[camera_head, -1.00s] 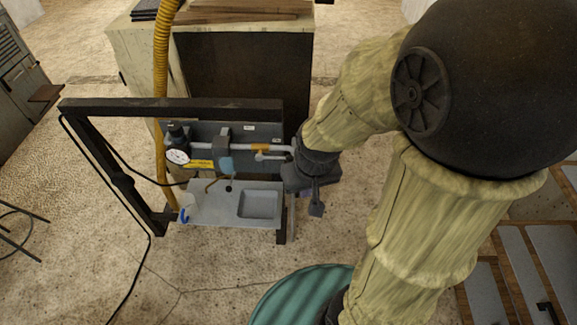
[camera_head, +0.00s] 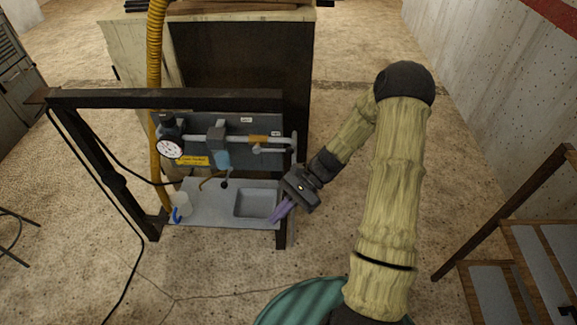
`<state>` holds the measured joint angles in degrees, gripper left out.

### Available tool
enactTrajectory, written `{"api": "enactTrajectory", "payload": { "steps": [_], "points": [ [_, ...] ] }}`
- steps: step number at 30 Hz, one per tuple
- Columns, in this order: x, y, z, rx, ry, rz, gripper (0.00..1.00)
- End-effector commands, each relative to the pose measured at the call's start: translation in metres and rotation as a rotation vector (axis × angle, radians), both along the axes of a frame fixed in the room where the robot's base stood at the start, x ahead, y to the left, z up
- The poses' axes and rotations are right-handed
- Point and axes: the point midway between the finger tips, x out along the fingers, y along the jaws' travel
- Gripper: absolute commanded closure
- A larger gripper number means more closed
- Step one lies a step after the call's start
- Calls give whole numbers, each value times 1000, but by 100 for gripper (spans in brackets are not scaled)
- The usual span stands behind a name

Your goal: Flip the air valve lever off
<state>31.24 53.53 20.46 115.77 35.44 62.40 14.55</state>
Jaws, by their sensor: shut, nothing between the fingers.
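A grey panel (camera_head: 262,128) in a dark frame carries a horizontal air pipe (camera_head: 235,138) with a gauge (camera_head: 170,150), a grey regulator block with a blue bowl (camera_head: 223,160), and an orange band (camera_head: 258,139). A small light-grey lever-like handle (camera_head: 270,150) lies roughly level just below the pipe, right of the bowl. It is too small to tell for certain that it is the valve lever. My gripper (camera_head: 276,218), with purple fingers, is shut and empty. It points down-left by the right end of the tray, below and apart from the handle.
A grey tray (camera_head: 208,214) with a recessed basin sits below the panel, with a white cup (camera_head: 181,203) at its left. The dark frame (camera_head: 170,99) surrounds the panel. A yellow hose (camera_head: 155,70) runs at left; wooden steps (camera_head: 505,240) stand right.

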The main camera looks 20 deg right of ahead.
Motion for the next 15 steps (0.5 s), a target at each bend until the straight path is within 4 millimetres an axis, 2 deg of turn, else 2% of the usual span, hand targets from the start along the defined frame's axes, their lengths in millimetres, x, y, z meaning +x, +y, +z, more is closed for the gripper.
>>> {"api": "enactTrajectory", "payload": {
  "steps": [1,8,11,15],
  "points": [
    [8,0,-14,74,51,-56,100],
    [48,-10,-37,422,236,-290,100],
    [67,-25,-47,589,297,-389,100],
    [91,-56,-61,836,360,-523,100]
  ]
}}
